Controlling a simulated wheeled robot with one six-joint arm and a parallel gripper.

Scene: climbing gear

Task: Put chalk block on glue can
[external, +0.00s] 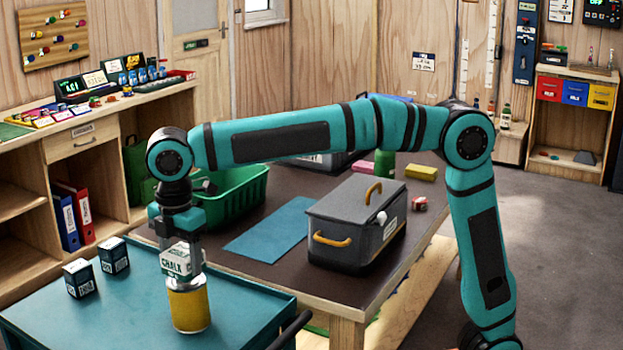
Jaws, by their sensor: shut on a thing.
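The chalk block (175,263) is a white and green box with "CHALK" on its side, in the left part of the external view. My gripper (181,270) points down and is shut on the chalk block, with a finger showing at its right side. The glue can (189,308) is a yellow cylinder with a pale rim, upright on the teal cart top (110,300). The chalk block is directly above the can, at its top. I cannot tell whether they touch, as the fingers partly cover the place where they meet.
Two small dark boxes with white tops (78,278) (113,255) stand left of the can. Behind is a brown table (290,195) with a grey toolbox (357,222), a green basket (238,188) and a blue mat (268,230). The cart's front left is clear.

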